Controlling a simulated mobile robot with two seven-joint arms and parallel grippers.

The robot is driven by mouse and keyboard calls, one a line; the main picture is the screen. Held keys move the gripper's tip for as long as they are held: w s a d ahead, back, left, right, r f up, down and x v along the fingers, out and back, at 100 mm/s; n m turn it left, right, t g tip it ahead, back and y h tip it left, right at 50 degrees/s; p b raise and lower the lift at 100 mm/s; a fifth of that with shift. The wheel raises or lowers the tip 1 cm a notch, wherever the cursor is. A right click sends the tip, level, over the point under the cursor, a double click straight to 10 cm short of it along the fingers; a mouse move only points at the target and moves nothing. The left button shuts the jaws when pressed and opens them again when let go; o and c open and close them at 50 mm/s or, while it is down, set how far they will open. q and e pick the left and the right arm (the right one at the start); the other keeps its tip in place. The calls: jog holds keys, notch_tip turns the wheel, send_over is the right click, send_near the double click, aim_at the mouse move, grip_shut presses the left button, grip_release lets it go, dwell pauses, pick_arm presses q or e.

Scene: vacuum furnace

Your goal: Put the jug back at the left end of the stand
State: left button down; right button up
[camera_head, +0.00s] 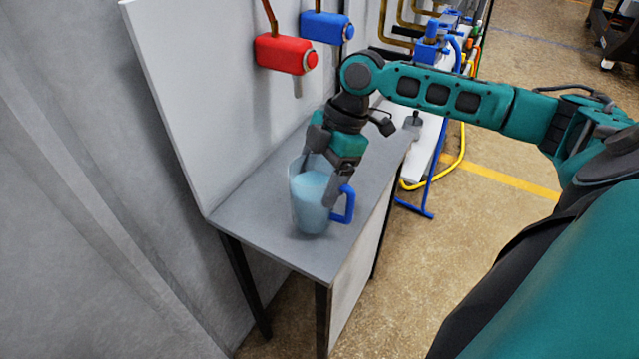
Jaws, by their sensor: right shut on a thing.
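The jug (309,208) is clear with a bluish tint and has a blue handle on its right side. It is upright near the left, front end of the grey stand (262,226). Its base appears to be on the stand top or just above it; I cannot tell which. My right gripper (322,190) reaches down from above and is shut on the jug, with one finger at its right side near the handle. The other finger is partly hidden at the jug's rim. My left gripper is not in view.
A light back panel (215,110) rises behind the stand. A red tap body (283,54) and a blue one (325,26) stick out from it above the stand. A grey wall lies to the left. A yellow hose (455,160) hangs at the right, over open floor.

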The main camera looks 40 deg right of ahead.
jog(key=shift+f, duration=1.2)
jog(key=shift+f, duration=0.1)
jog(key=o, duration=1.5)
jog(key=shift+f, duration=0.1)
jog(key=p+v, duration=0.1)
jog(key=v, duration=1.1)
